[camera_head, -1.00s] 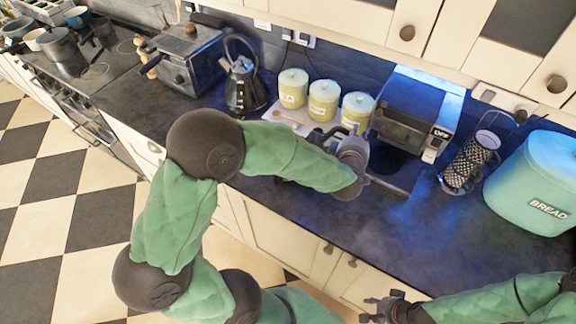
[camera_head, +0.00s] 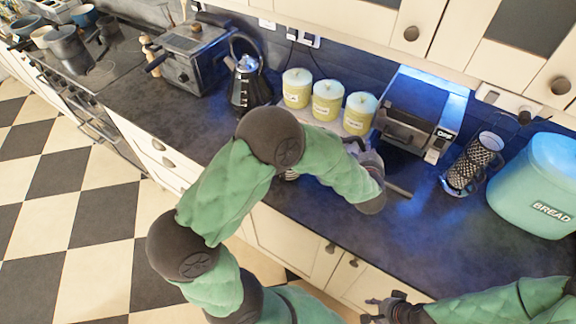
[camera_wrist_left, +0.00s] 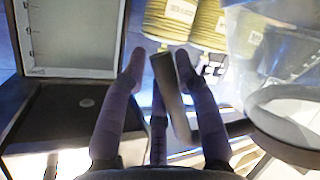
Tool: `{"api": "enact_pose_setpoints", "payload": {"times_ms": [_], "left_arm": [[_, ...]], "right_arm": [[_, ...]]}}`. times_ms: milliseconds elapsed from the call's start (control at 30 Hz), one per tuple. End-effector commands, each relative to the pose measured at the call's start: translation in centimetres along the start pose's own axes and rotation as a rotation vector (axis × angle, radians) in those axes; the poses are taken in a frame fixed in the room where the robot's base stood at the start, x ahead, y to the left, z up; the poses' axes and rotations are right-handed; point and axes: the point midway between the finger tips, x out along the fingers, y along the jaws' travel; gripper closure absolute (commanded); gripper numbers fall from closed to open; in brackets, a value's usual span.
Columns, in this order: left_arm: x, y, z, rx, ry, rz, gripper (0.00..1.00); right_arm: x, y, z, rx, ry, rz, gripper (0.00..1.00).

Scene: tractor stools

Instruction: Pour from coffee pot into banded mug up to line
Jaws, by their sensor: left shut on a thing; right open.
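My left gripper (camera_wrist_left: 168,72) is shut on the grey-brown handle (camera_wrist_left: 172,95) of the coffee pot. The clear pot (camera_wrist_left: 268,45) with its round dark-edged rim shows at the right of the left wrist view; its contents cannot be made out. In the head view my left forearm and wrist hide the pot and most of the gripper, in front of the canisters. A small striped patch (camera_head: 291,174) shows beside my left arm; I cannot tell whether it is the banded mug. My right gripper (camera_head: 380,308) is open and empty, low in the head view, in front of the counter.
The coffee machine (camera_head: 415,118) stands right of three yellow-green canisters (camera_head: 327,100). A rack of patterned mugs (camera_head: 468,168) and a teal bread bin (camera_head: 540,185) stand farther right. A black kettle (camera_head: 247,85) and toaster (camera_head: 190,58) stand left. The front right counter (camera_head: 400,235) is clear.

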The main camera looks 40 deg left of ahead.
Motion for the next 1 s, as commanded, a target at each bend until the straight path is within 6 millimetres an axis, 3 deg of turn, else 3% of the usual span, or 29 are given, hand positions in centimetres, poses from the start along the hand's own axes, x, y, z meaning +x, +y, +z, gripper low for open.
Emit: {"api": "enact_pose_setpoints", "payload": {"times_ms": [33,233,667,1000], "left_arm": [[0.2,-1.4,1.3,0.019,-0.015,-0.027,1.0],[0.4,-1.7,2.0,0.053,-0.009,-0.041,1.0],[0.4,-1.6,1.8,0.052,-0.009,-0.041,1.0],[-0.1,-0.6,0.8,0.05,-0.005,-0.038,1.0]], "right_arm": [[0.1,0.0,0.0,0.0,0.0,0.0,0.59],[0.1,0.0,0.0,0.0,0.0,0.0,0.59],[-0.1,0.0,0.0,0.0,0.0,0.0,0.59],[-1.3,-0.5,0.1,0.0,0.0,0.0,0.59]]}}
